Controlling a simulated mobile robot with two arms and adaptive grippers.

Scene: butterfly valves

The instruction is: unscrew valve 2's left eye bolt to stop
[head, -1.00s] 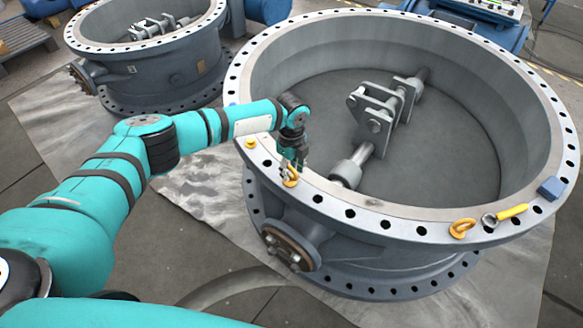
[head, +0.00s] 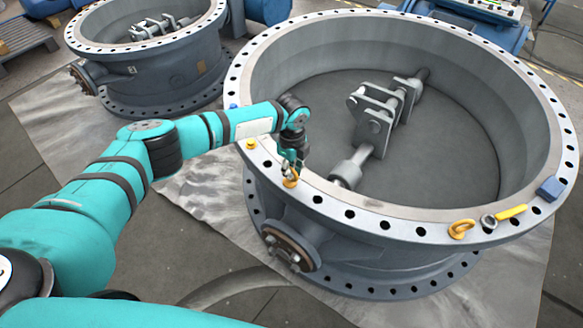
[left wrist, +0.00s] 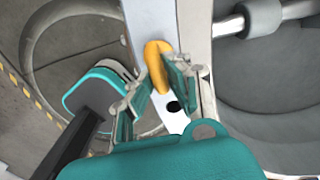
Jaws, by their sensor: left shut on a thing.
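Valve 2 (head: 345,205) is the large grey ring body at the right of the head view, with bolt holes around its top flange. The left eye bolt (head: 291,181) is yellow and stands on the near-left flange; it also shows in the left wrist view (left wrist: 157,54). My left gripper (head: 290,170) is over it, its fingers shut on the eye. In the left wrist view the two fingers (left wrist: 160,82) flank the eye bolt. The bolt's shank is hidden. A second yellow eye bolt (head: 461,228) is on the near-right flange. My right gripper is not in view.
A yellow-handled tool (head: 512,212) and a blue block (head: 550,188) lie on the right flange. A small yellow part (head: 251,144) is on the left flange. Another valve (head: 160,70) stands at the back left. The flange between the eye bolts is clear.

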